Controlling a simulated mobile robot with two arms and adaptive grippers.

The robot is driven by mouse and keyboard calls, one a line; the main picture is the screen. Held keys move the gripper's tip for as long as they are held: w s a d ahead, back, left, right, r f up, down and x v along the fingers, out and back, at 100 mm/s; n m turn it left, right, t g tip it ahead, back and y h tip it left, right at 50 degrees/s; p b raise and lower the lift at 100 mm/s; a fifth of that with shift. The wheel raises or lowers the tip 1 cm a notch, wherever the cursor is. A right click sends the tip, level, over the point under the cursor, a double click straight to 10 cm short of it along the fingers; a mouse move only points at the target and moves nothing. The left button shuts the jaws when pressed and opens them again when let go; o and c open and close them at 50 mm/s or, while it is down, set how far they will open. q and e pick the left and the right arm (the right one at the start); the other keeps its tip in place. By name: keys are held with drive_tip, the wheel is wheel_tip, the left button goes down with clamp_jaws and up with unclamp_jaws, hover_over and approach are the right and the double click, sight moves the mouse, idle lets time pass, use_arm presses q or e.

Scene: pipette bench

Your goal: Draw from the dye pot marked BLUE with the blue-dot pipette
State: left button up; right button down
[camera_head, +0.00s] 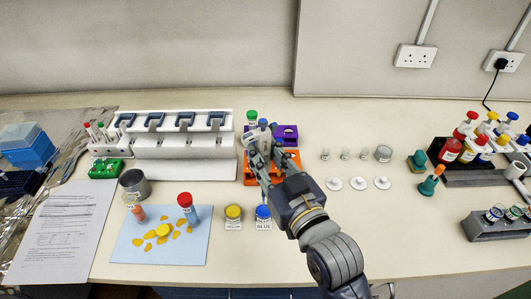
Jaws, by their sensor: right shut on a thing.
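The dye pot marked BLUE (263,212) has a blue top and stands on the bench just right of a yellow-topped pot. My right gripper (264,158) reaches in from the lower right, behind the BLUE pot. It is shut on a pale pipette with blue parts (258,135), in front of the orange and purple racks. The fingers cover much of the pipette, so its dot and its tip cannot be made out. My left gripper is not in view.
The yellow-topped pot (233,212) stands close by. A blue mat (135,247) with yellow pieces and tubes lies left. An orange rack (248,172) and a purple rack (289,129) stand behind the gripper. White discs (357,183) lie right.

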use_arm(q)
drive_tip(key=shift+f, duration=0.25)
use_arm(e)
drive_tip(key=shift+f, duration=0.5)
use_arm(q)
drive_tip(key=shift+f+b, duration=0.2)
drive_tip(key=shift+b, duration=0.15)
use_arm(e)
drive_tip(key=shift+f, duration=0.65)
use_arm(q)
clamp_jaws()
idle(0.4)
